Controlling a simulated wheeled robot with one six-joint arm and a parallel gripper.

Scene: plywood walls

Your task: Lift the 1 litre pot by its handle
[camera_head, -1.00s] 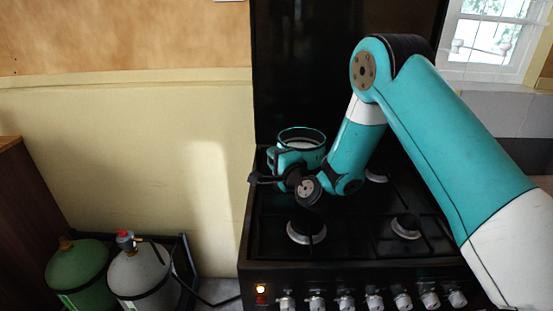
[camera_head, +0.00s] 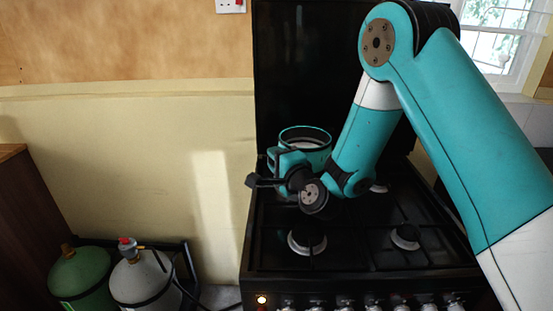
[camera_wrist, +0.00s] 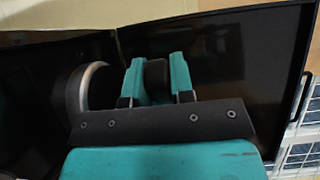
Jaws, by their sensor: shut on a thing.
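The pot (camera_head: 316,151), a round vessel with a pale inside, is at the back left of the black stove (camera_head: 365,262). My gripper (camera_head: 284,163) is in front of it and to its left, partly covering it. In the wrist view the pot (camera_wrist: 95,88) is a round metal-edged shape left of the teal fingers. My gripper (camera_wrist: 156,84) is shut there on the dark handle (camera_wrist: 156,76). The pot looks upright and seems slightly above the hob; its base is hidden by my arm.
Two front burners (camera_head: 306,243) are bare. Another back burner (camera_head: 378,188) shows right of my wrist. A dark panel stands behind the stove. Green (camera_head: 80,274) and grey (camera_head: 145,281) gas cylinders stand at lower left.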

